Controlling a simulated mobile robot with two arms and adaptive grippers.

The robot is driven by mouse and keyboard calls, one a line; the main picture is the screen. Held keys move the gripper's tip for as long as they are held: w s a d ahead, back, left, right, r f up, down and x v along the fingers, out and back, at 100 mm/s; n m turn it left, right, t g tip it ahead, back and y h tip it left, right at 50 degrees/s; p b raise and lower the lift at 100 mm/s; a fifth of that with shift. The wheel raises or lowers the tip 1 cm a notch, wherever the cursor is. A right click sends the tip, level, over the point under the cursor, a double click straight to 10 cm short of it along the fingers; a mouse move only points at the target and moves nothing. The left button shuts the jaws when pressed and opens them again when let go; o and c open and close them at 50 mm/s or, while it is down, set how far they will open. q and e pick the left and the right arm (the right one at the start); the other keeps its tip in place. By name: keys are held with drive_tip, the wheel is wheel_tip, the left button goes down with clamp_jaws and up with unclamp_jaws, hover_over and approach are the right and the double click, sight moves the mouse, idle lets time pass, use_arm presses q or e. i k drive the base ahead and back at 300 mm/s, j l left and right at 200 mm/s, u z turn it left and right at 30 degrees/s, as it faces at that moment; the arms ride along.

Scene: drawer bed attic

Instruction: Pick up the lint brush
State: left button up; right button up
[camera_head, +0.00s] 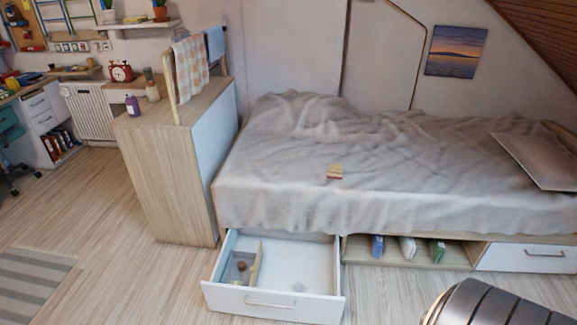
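No object is clear enough for me to name it surely as the lint brush. A small tan block with a reddish edge (335,171) lies on the grey bed cover; it is too small to tell what it is. The open drawer (275,303) under the bed holds a small brown round thing (241,266) in its left compartment. A faint pale thing (298,286) lies on the drawer floor to the right. Neither of my grippers is in view.
The bed (400,165) fills the right side. A wooden cabinet (165,170) with a purple bottle (132,105) stands left of it. The wooden floor (125,260) at left is clear beyond a striped rug (32,282).

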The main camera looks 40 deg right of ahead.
sight(335, 171)
drive_tip(key=l+u, duration=0.2)
drive_tip(key=l, duration=0.25)
drive_tip(key=l+u, duration=0.15)
drive_tip(key=l, duration=0.35)
drive_tip(key=k+l+u, duration=0.2)
drive_tip(key=l, duration=0.25)
drive_tip(key=l+u, duration=0.2)
drive_tip(key=l, duration=0.25)
drive_tip(key=k+l+u, duration=0.2)
drive_tip(key=l, duration=0.25)
drive_tip(key=k+l+u, duration=0.15)
drive_tip(key=l, duration=0.25)
